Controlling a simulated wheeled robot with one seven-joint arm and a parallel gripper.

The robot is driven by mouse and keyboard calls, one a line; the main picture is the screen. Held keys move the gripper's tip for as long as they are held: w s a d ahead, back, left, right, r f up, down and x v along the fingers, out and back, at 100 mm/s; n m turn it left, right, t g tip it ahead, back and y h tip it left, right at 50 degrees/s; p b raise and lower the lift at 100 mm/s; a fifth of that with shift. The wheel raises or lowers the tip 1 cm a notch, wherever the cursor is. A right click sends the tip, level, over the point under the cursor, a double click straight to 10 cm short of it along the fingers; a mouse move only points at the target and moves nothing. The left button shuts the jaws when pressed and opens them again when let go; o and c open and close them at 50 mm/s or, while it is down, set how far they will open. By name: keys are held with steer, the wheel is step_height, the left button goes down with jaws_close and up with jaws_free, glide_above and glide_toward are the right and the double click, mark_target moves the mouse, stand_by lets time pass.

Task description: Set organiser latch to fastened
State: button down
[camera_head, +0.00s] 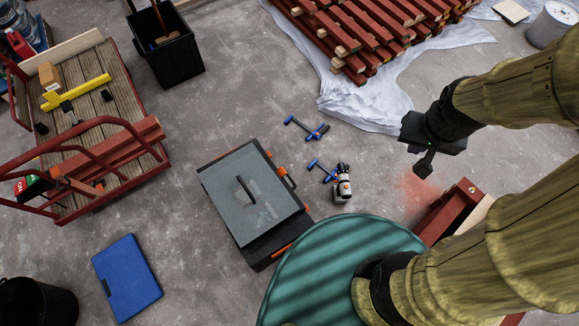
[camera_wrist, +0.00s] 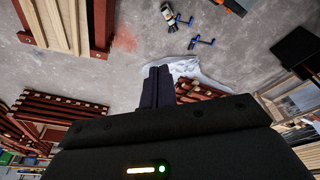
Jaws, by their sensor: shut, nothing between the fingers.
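The organiser (camera_head: 250,190) is a black case with a grey lid and a dark handle, lying on the concrete floor in the middle of the head view. Orange latch parts (camera_head: 283,171) show along its right side. The picture is too small to tell whether a latch is fastened. A dark corner of the case with orange on it shows at the top of the wrist view (camera_wrist: 232,5). My gripper (camera_head: 423,167) is to the right of the organiser, well apart from it. Its dark fingers (camera_wrist: 158,72) are shut together and empty.
Two blue-and-black clamps (camera_head: 307,128) and a small white-and-black tool (camera_head: 342,187) lie right of the organiser. A blue case (camera_head: 127,277) lies lower left. A red-framed cart (camera_head: 100,125) stands left. Red battens (camera_head: 375,30) on white sheeting are at the back.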

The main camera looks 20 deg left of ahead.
steer(key=w+a+f+m+g+y+b, duration=0.1)
steer(key=w+a+f+b, duration=0.4)
steer(key=w+f+b, duration=0.4)
steer(key=w+a+f+m+g+b, duration=0.2)
steer(key=w+a+f+b, duration=0.2)
steer(key=w+f+b, duration=0.55)
steer(key=w+a+f+m+g+y+b, duration=0.1)
steer(key=w+a+f+b, duration=0.35)
steer(key=f, duration=0.85)
steer(key=w+a+f+m+g+y+b, duration=0.1)
steer(key=a+f+b, duration=0.4)
steer(key=f+b, duration=0.3)
steer(key=w+a+f+m+g+y+b, duration=0.1)
steer(key=a+f+b, duration=0.3)
steer(key=f, duration=1.2)
steer(key=w+a+f+m+g+y+b, duration=0.1)
steer(key=a+f+g+b, duration=0.2)
steer(key=f+b, duration=0.9)
steer(key=a+b, duration=0.1)
steer(key=a, duration=0.1)
steer(key=shift+w+a+m, duration=0.25)
steer(key=shift+a+m, duration=0.05)
steer(key=shift+m, duration=0.1)
steer(key=shift+r, duration=0.1)
